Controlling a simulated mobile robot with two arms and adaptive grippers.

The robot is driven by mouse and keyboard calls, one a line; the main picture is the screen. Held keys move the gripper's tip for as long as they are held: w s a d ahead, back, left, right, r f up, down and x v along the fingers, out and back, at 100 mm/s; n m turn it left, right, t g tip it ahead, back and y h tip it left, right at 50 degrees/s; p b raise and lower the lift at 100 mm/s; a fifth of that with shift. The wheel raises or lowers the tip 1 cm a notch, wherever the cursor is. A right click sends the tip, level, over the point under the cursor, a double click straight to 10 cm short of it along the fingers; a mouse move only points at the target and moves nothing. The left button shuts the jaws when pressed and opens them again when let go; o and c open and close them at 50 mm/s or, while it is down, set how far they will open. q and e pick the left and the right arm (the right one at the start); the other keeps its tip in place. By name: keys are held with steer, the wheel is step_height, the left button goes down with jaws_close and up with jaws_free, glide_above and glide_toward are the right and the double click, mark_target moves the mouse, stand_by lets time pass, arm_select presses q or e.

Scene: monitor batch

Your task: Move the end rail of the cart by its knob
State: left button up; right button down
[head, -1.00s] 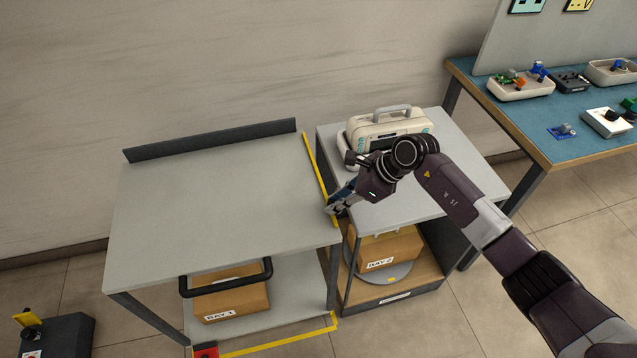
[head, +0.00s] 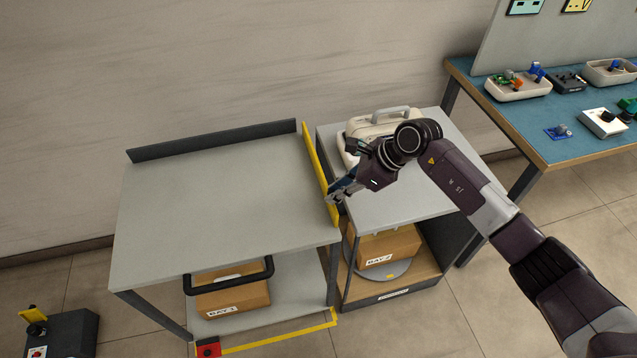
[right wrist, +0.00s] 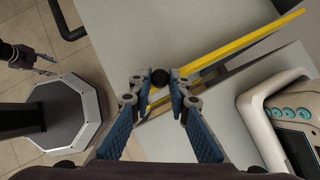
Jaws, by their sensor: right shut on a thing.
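The cart (head: 215,205) has a grey top, and its yellow end rail (head: 319,172) runs along the right edge, standing up from the top. In the right wrist view the rail (right wrist: 232,46) crosses towards the upper right. My right gripper (head: 335,191) is at the rail's near end. The round black knob (right wrist: 160,77) sits between its fingertips (right wrist: 161,88), which are shut on it. The knob is hidden by the gripper in the head view. My left gripper (right wrist: 38,62) shows small at the left of the right wrist view, and its jaw state is unclear.
A second grey stand (head: 440,190) with a cream device (head: 378,128) stands close on the right. A dark lip (head: 212,140) runs along the cart's back, and a black handle (head: 229,278) is at its front. A blue workbench (head: 530,125) is further right.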

steer(key=shift+w+r, duration=0.1)
steer(key=shift+r, duration=0.35)
stand_by(0.4)
steer(key=c, duration=1.7)
jaws_free()
steer(key=shift+c, duration=0.2)
